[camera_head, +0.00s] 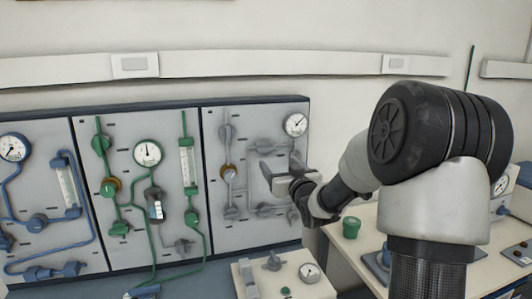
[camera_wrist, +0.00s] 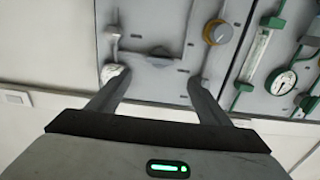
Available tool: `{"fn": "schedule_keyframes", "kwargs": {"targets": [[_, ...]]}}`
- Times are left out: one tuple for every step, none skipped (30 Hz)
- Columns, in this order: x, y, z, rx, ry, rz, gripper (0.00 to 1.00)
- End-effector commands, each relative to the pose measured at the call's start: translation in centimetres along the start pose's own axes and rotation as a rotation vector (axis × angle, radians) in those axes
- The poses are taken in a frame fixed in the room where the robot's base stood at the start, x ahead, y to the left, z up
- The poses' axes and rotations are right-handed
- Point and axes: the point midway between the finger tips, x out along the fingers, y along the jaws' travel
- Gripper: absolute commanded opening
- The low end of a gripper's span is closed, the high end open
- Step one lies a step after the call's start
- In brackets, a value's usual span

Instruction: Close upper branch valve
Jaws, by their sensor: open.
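The grey right-hand panel (camera_head: 250,190) carries thin pipes and several grey valve knobs. A grey knob on its upper branch (camera_head: 265,145), probably the upper branch valve, sits left of and below the round gauge. The same knob appears to show in the wrist view (camera_wrist: 160,52), ahead of and between my fingers. My gripper (camera_head: 280,178) is in front of the panel's right part, a little below that knob in the head view. In the wrist view my gripper (camera_wrist: 155,80) has its fingers wide apart and empty. Contact with the panel cannot be told.
A round gauge (camera_head: 295,125) is at the grey panel's upper right. A brass knob (camera_head: 229,172) is to the left. The green-piped panel (camera_head: 150,215) and blue-piped panel (camera_head: 40,235) are farther left. A cream box with a gauge (camera_head: 285,280) stands below.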

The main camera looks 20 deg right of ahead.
Motion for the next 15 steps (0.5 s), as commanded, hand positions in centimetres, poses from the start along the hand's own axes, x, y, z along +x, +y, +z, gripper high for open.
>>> {"fn": "schedule_keyframes", "kwargs": {"targets": [[1.2, -0.1, 0.0, 0.002, 0.000, -0.002, 0.72], [1.9, -0.1, 0.0, 0.003, 0.000, -0.001, 0.72], [2.8, -0.1, 0.0, 0.003, -0.001, -0.001, 0.72], [3.4, -0.1, 0.0, 0.003, -0.001, 0.000, 0.72], [4.1, -0.1, 0.0, 0.002, 0.000, -0.001, 0.72], [5.0, -0.1, 0.0, 0.002, -0.001, -0.001, 0.72], [5.7, -0.1, 0.0, 0.002, -0.001, -0.001, 0.72], [6.3, -0.1, 0.0, 0.002, -0.001, -0.001, 0.72], [7.1, -0.1, 0.1, 0.002, -0.002, 0.000, 0.72], [7.8, -0.1, 0.0, 0.001, -0.001, -0.001, 0.72], [8.4, -0.1, 0.0, 0.002, 0.000, -0.001, 0.72], [9.1, -0.1, 0.0, 0.002, -0.001, 0.000, 0.72], [9.6, -0.1, 0.0, 0.002, -0.002, 0.000, 0.72], [10.1, -0.1, 0.0, 0.002, -0.001, 0.000, 0.72], [10.7, -0.1, 0.0, 0.002, -0.001, 0.000, 0.72]]}}
